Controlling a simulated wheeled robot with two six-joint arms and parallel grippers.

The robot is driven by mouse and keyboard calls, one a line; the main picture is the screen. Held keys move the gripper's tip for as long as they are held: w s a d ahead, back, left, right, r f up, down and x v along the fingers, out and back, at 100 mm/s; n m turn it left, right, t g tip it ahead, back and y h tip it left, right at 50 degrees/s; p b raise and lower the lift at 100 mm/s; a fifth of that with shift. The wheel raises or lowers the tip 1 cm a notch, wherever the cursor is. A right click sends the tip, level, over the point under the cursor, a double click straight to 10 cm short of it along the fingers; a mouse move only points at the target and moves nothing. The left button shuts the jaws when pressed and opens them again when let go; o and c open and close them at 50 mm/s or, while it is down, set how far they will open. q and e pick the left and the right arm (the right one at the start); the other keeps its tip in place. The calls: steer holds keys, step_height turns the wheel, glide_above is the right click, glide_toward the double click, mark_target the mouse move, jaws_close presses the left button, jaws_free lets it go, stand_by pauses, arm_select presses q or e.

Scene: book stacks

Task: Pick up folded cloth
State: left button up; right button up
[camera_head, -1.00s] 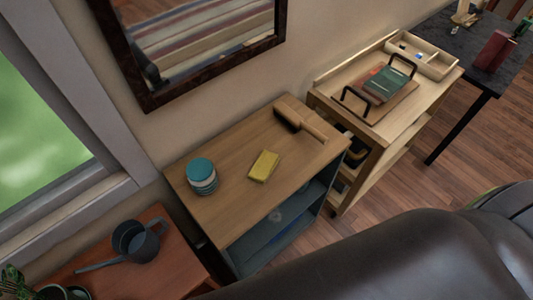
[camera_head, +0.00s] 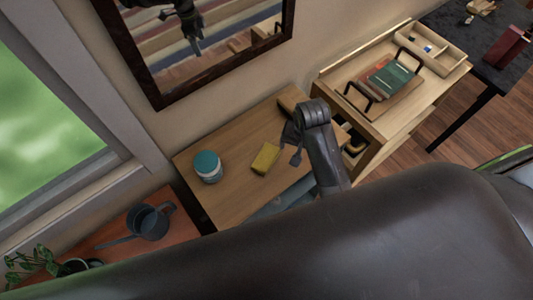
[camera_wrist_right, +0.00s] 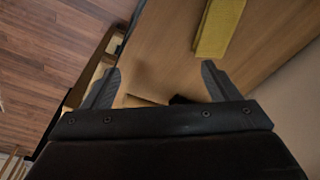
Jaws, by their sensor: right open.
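The yellow folded cloth (camera_head: 265,158) lies flat on the wooden top of a low cabinet (camera_head: 225,205), between a jar and my right gripper. My right gripper (camera_head: 290,147) is open and empty, above the cabinet top and just right of the cloth in the head view. In the right wrist view the cloth (camera_wrist_right: 219,27) shows at the top, beyond the right fingertip and not between the open fingers (camera_wrist_right: 160,69). Its far end is cut off there. My left gripper is not in view.
A jar with a teal lid (camera_head: 208,166) stands left of the cloth. A wooden brush (camera_head: 290,100) lies behind my gripper, partly hidden. A cart (camera_head: 385,126) with a tray of books stands to the right. A grey pot (camera_head: 149,221) sits on the lower red-brown table.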

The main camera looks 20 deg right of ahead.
steer(key=w+a+r+m+g, duration=0.1)
steer(key=w+a+r+m, duration=0.1)
steer(key=w+a+r, duration=0.45)
steer(key=b, duration=0.2)
glide_above(269, 152)
steer(key=shift+m, duration=0.4)
steer(key=f, duration=1.1)
steer(key=shift+w+a, duration=0.25)
steer(key=shift+a, duration=0.05)
steer(key=shift+f, duration=0.75)
steer(key=shift+d+f+p, duration=0.1)
steer(key=shift+f+p, duration=0.2)
steer(key=shift+f, duration=0.05)
steer(key=f, duration=0.3)
steer(key=shift+s+d+f+p, duration=0.1)
steer(key=shift+s+d+p, duration=0.15)
steer(key=shift+p, duration=0.1)
steer(key=shift+a+f, duration=0.1)
steer(key=shift+f, duration=0.45)
